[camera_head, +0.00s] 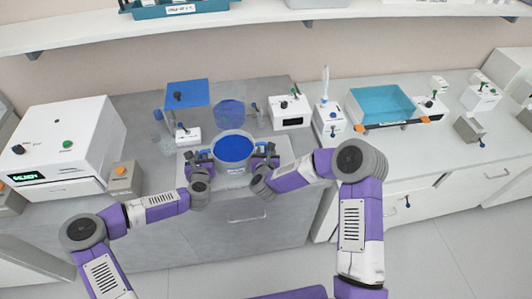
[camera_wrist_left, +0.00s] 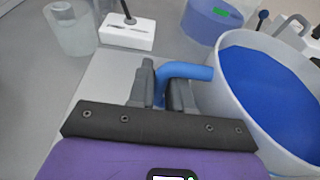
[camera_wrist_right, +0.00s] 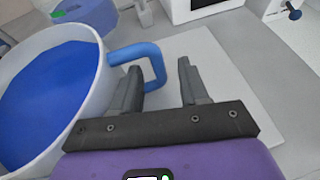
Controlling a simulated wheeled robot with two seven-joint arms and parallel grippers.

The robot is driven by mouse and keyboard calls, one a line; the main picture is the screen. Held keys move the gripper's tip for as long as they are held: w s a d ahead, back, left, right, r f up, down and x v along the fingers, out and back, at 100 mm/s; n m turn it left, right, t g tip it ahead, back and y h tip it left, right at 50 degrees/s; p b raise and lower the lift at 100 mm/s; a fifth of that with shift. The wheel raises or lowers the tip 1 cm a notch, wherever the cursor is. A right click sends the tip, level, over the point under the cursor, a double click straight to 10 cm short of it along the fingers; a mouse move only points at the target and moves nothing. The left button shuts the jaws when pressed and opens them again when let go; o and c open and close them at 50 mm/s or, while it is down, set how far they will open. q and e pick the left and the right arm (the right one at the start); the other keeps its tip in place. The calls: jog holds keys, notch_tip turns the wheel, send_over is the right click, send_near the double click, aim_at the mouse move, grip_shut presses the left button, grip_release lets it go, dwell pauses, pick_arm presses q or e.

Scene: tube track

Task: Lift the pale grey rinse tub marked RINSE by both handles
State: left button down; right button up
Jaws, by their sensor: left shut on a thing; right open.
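The pale grey rinse tub (camera_head: 234,163) stands on a light board on the counter, with blue content inside. It also shows in the left wrist view (camera_wrist_left: 228,104) and the right wrist view (camera_wrist_right: 84,118). Its left blue handle (camera_wrist_left: 186,70) is between the fingers of my left gripper (camera_wrist_left: 168,92), which is shut on it. The RINSE marking is too small to read.
A blue round container (camera_head: 230,112) stands behind the tub. A small white box with a knob (camera_head: 187,135) and a clear beaker (camera_wrist_left: 72,28) are to the left. A white device (camera_head: 290,112) is to the right. The board (camera_wrist_right: 215,75) is bare right of the tub.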

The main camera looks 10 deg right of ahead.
grip_shut()
dwell(1.2)
dwell(0.6)
